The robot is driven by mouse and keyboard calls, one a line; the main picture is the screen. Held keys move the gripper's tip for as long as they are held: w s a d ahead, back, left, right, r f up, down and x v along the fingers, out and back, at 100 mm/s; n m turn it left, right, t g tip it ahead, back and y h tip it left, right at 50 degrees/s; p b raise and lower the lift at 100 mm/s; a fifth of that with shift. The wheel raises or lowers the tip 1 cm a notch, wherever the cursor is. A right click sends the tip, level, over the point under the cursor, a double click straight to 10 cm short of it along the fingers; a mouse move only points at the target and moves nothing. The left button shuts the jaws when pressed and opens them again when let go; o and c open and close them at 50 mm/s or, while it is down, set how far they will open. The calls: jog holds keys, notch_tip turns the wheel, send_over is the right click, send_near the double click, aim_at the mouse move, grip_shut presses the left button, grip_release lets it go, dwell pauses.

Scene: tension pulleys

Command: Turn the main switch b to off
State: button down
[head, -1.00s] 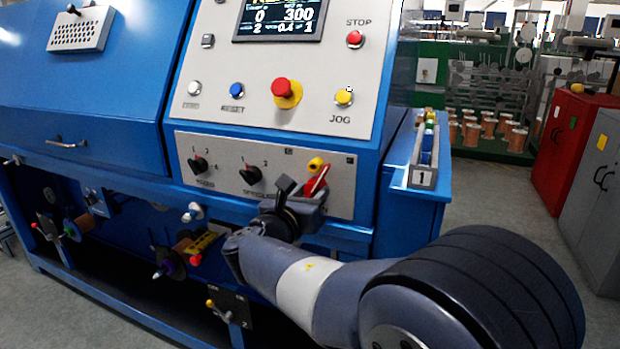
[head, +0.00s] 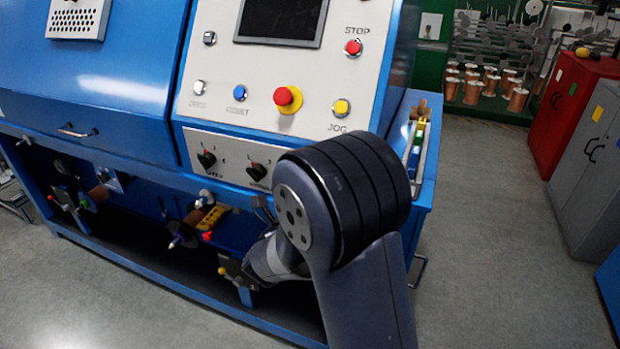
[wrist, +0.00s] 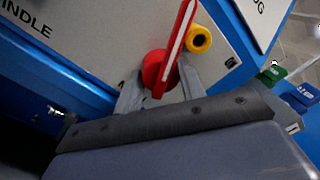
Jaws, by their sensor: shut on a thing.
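The main switch (wrist: 170,70) shows in the wrist view as a red round knob with a long red handle. The handle has a white stripe and points up and slightly right in the picture. My gripper (wrist: 160,88) is shut on the red knob, a finger on either side of its base. A yellow round part (wrist: 199,40) sits just right of the handle. In the head view my arm hides the switch and the gripper. The display (head: 280,20) above is dark.
The control panel (head: 225,95) also bears a red mushroom button on yellow (head: 288,98), a yellow JOG button (head: 341,107) and two black selector knobs (head: 256,172). A side tray with coloured items (head: 415,150) is at the right. The floor (head: 490,220) beyond is clear.

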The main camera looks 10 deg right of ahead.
jog(key=shift+n+p, duration=1.7)
jog(key=shift+p, duration=0.15)
jog(key=shift+n, duration=0.3)
jog(key=c, duration=0.9)
grip_release()
